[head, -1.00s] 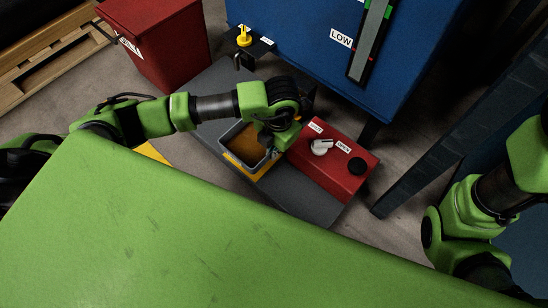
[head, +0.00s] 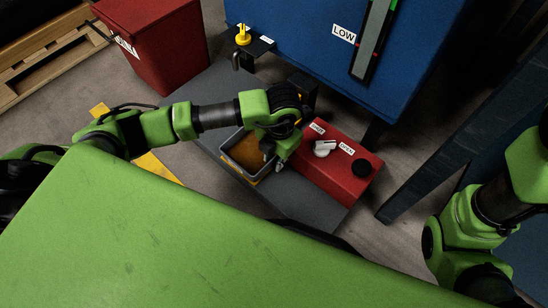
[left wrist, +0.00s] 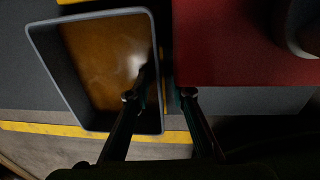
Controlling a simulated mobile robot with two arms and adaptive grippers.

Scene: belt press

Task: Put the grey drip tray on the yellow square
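The grey drip tray (head: 231,163) holds brown liquid and stands on the dark grey platform, left of the red control box. It fills the left of the left wrist view (left wrist: 83,130). A little of the yellow square (head: 254,183) shows at the tray's near corner; most of it is hidden. My left gripper (head: 277,163) points down at the tray's right wall. In the left wrist view its fingers (left wrist: 159,95) are apart, one over the tray's inside and one outside the right wall. My right gripper is out of view; only its arm shows at the right.
The red control box (head: 345,179) with knobs stands close to the tray's right side. The blue press (head: 300,40) rises behind, with a yellow knob (head: 242,36) at its left. A red bin (head: 160,50) stands at the back left. Bare platform (head: 305,200) lies in front.

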